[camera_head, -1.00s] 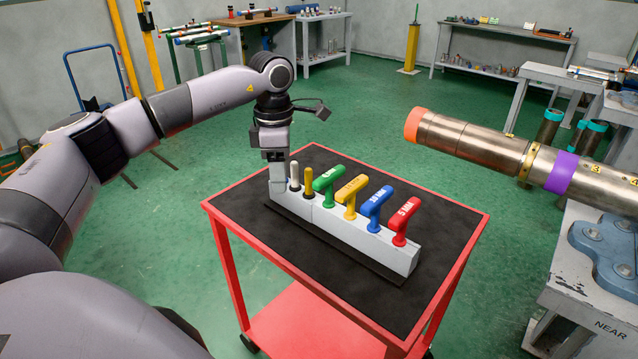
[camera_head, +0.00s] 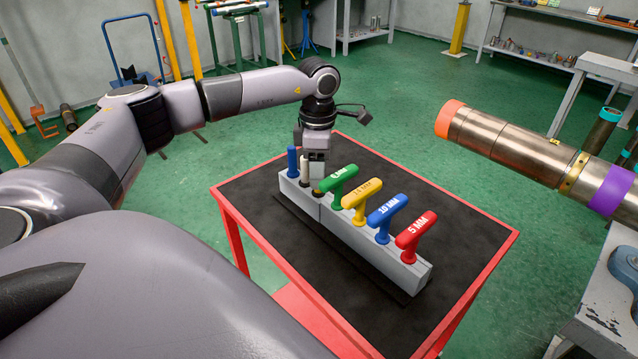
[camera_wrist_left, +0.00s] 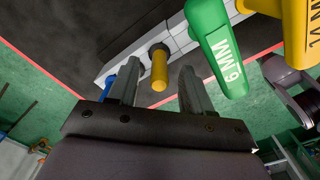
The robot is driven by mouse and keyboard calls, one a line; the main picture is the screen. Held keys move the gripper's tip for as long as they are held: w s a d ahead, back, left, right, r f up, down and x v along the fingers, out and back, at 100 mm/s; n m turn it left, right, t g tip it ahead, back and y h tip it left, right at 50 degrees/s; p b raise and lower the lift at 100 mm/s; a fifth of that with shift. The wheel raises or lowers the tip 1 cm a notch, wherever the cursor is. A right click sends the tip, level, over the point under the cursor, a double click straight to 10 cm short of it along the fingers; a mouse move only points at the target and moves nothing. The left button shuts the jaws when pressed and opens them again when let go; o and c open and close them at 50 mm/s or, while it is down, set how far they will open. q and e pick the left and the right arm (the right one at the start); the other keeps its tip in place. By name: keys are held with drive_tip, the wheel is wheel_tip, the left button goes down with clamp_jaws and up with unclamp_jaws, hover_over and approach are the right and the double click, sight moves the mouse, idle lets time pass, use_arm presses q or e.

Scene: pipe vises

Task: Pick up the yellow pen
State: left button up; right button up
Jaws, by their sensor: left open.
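The yellow pen (camera_wrist_left: 159,70) stands upright in the grey holder block (camera_head: 352,240). In the left wrist view it sits between the two fingers of my left gripper (camera_wrist_left: 160,76), which is open with a gap to each side of the pen. In the head view my left gripper (camera_head: 317,172) points down over the block, just right of the white pen (camera_head: 304,172), and mostly hides the yellow pen. The blue pen (camera_head: 292,161) stands at the block's left end. My right gripper is not in view.
Green (camera_head: 340,182), yellow (camera_head: 360,198), blue (camera_head: 386,213) and red (camera_head: 415,233) T-handle tools stand along the block to the right. The block rests on a red cart with a black top (camera_head: 464,238). A steel pipe (camera_head: 515,148) extends in from the right.

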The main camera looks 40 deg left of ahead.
use_arm(q)
drive_tip(key=shift+f, duration=0.85)
clamp_jaws()
drive_tip(key=shift+r, duration=0.1)
wheel_tip(320, 180, up, 20)
idle(0.5)
